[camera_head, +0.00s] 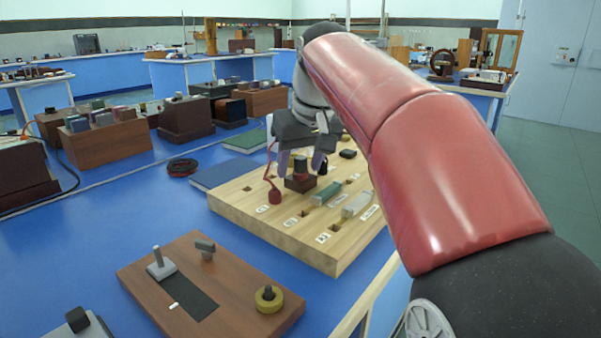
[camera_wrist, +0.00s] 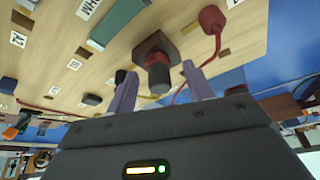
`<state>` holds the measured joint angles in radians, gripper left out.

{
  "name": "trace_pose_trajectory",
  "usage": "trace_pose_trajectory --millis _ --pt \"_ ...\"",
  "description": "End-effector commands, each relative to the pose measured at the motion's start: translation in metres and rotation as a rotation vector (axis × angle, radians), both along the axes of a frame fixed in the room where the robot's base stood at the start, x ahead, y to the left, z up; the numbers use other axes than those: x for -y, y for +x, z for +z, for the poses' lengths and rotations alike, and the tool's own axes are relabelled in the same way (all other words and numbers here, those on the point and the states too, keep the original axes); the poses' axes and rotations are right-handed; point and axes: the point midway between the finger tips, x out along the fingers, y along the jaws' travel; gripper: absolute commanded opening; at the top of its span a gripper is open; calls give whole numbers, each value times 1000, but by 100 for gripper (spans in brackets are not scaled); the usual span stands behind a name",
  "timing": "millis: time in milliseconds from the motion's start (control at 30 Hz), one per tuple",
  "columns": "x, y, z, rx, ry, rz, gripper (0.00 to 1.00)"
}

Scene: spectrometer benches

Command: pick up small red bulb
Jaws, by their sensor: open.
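My gripper (camera_head: 300,164) is open above the wooden board. In the head view its fingers stand on either side of a dark cylinder on a dark red-brown square block (camera_head: 300,184). The wrist view shows this block (camera_wrist: 148,42) too, with the cylinder, reddish at its base and dark at its end, between the open fingers (camera_wrist: 160,90). I cannot tell whether they touch it. A small red bulb-like piece (camera_head: 275,196) with a thin red lead sits on the board left of the block; it also shows in the wrist view (camera_wrist: 211,20).
The pale wooden board (camera_head: 306,252) carries labelled slots, a green block (camera_head: 327,194) and a clear block (camera_head: 357,205). A brown board (camera_head: 235,318) with metal fittings lies in front. A blue book (camera_head: 222,172) lies to the left. Blue tabletop is clear between the boards.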

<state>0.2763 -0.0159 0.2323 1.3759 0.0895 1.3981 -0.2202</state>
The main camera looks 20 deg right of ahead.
Motion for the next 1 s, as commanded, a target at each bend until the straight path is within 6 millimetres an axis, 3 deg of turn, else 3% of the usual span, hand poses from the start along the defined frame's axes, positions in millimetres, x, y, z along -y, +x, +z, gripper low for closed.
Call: trace_pose_trajectory --millis 167,533,833,1000 --pt "0 0 0 0 0 0 52" --pt "0 0 1 0 0 0 4" --pt "0 0 4 1 0 0 4" --pt "0 1 23 3 0 1 4"
